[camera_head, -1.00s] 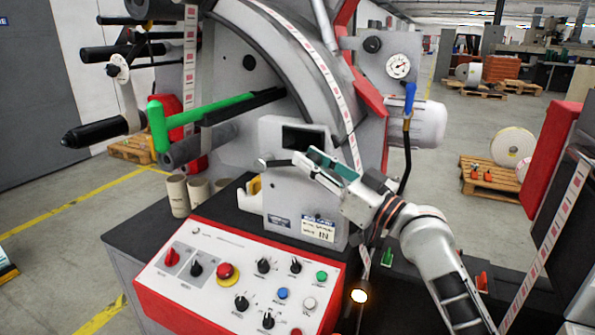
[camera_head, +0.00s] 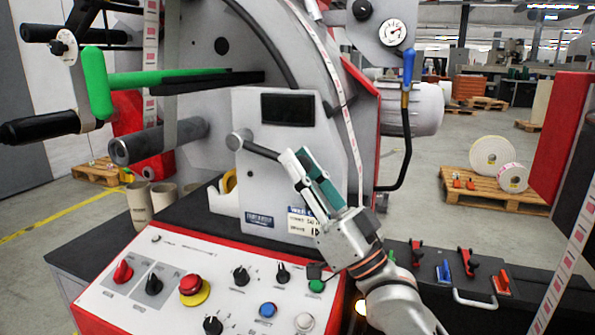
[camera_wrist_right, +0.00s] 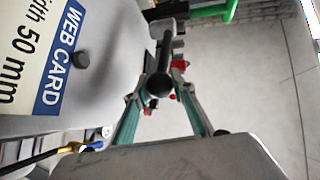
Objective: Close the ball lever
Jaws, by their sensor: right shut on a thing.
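The ball lever (camera_head: 262,151) is a dark rod on a round grey pivot at the upper left of the grey machine housing. In the head view it slopes down to the right from the pivot. Its ball end is hidden there by my right gripper (camera_head: 292,166), whose fingers are closed at that end. In the right wrist view the black ball (camera_wrist_right: 158,84) sits between the tips of the green-grey fingers of my right gripper (camera_wrist_right: 160,92), with the rod running up behind it. My left gripper is in neither view.
Below is a control panel (camera_head: 215,268) with knobs and a red stop button (camera_head: 192,286). A green handle (camera_head: 97,82) and rollers stand at left. A blue-handled valve (camera_head: 407,68) hangs at right. A WEB CARD label (camera_wrist_right: 55,85) is close beside the gripper.

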